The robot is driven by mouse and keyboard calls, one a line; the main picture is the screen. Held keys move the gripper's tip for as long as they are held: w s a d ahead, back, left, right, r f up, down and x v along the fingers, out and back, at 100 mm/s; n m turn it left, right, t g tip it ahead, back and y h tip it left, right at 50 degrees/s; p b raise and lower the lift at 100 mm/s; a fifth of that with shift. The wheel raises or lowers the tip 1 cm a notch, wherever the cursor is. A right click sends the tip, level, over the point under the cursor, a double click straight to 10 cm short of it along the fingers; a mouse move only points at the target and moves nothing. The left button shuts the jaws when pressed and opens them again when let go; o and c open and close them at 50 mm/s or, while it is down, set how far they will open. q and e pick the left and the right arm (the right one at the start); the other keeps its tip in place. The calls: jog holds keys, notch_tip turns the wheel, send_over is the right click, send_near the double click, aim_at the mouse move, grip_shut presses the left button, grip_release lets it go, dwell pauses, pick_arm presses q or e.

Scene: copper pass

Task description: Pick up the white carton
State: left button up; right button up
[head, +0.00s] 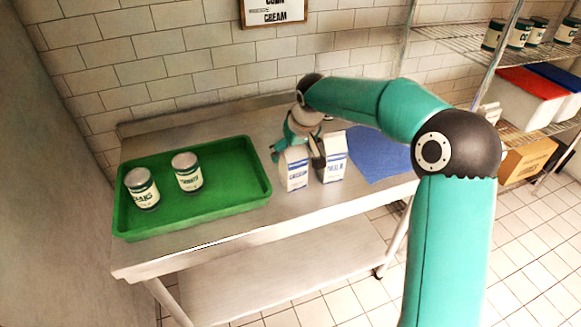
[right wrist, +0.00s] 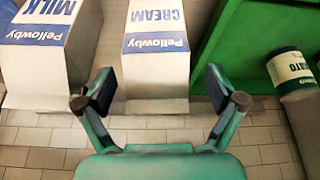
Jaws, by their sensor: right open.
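Two white cartons with blue lettering stand upright on the steel table. The cream carton (head: 295,170) is the left one in the head view, and the milk carton (head: 335,158) stands just right of it. In the right wrist view, the cream carton (right wrist: 157,50) is centred ahead between the fingers, and the milk carton (right wrist: 45,55) is at the left. My right gripper (head: 297,158) is open at the cream carton, one finger to each side; its pads also show in the right wrist view (right wrist: 158,90). No contact is visible. My left gripper is out of view.
A green tray (head: 235,198) with two labelled jars (head: 142,188) (head: 187,171) lies left of the cartons. A blue cloth or mat (head: 378,155) lies right of the milk carton. The table's front strip (head: 220,238) is bare. A wire shelf with jars and bins stands at the right.

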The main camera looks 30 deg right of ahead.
jog(key=x, duration=0.4)
jog(key=shift+s+d+f, duration=0.1)
jog(key=shift+s+f, duration=0.1)
jog(key=shift+f, duration=0.1)
jog(key=shift+c, duration=0.2)
jog(key=shift+r, duration=0.1)
jog(key=c, duration=1.7)
jog(key=shift+o, duration=0.2)
